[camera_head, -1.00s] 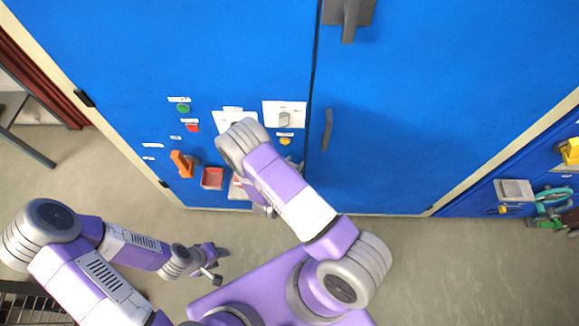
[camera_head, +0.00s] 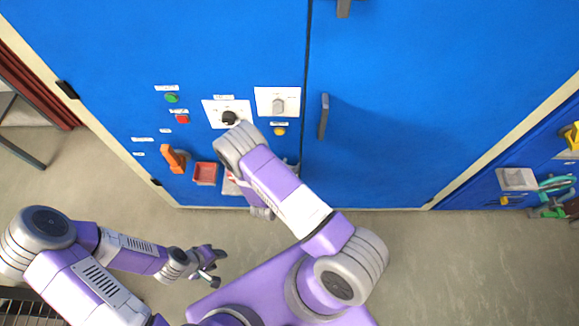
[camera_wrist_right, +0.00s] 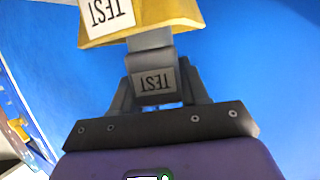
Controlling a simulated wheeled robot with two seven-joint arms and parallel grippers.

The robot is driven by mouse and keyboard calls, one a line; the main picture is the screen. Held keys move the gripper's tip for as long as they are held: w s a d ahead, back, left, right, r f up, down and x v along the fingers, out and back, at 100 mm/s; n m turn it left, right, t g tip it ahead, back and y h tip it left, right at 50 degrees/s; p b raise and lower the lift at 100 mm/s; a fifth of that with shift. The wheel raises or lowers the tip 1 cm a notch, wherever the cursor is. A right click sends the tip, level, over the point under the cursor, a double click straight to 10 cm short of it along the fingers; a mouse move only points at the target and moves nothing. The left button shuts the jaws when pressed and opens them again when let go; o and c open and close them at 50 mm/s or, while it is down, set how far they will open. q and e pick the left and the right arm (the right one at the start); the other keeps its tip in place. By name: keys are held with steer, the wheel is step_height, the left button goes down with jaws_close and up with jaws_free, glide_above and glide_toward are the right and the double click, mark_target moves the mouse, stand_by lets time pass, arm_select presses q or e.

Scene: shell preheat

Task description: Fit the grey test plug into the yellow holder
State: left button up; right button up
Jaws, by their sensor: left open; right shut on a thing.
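In the right wrist view the grey test plug (camera_wrist_right: 152,62), with an upside-down TEST label, sits between the fingers of my right gripper (camera_wrist_right: 156,88), which is shut on it. The plug's far end meets the lower edge of the yellow holder (camera_wrist_right: 155,14), which carries its own TEST label. I cannot tell whether the plug's end is inside the holder or only against it. In the head view my right forearm hides the plug and my right gripper, and I cannot make out the holder. My left gripper (camera_head: 212,266) is open and empty above the floor, away from the cabinet.
The blue cabinet front (camera_head: 420,90) carries a white panel with a dark knob (camera_head: 229,117), a panel with a grey knob (camera_head: 279,105), an orange handle (camera_head: 173,158) and a red tray (camera_head: 205,173). A dark door handle (camera_head: 323,116) stands out beside the door seam.

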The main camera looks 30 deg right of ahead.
steer(key=shift+f, duration=0.4)
steer(key=o, duration=0.8)
steer(key=shift+r, duration=0.1)
steer(key=shift+r, duration=0.1)
steer(key=shift+r, duration=0.3)
steer(key=p+v, duration=0.2)
steer(key=v, duration=1)
steer(key=s+a+f+n+g+y, duration=0.1)
steer(key=a+f+n+g+y, duration=0.25)
steer(key=f+y, duration=0.4)
steer(key=s+a+r+n+g+y, duration=0.3)
steer(key=s+a+n+g+y, duration=0.1)
steer(key=s+y, duration=0.4)
steer(key=shift+a+r+n, duration=0.2)
steer(key=shift+r+n, duration=0.15)
steer(key=shift+r, duration=0.05)
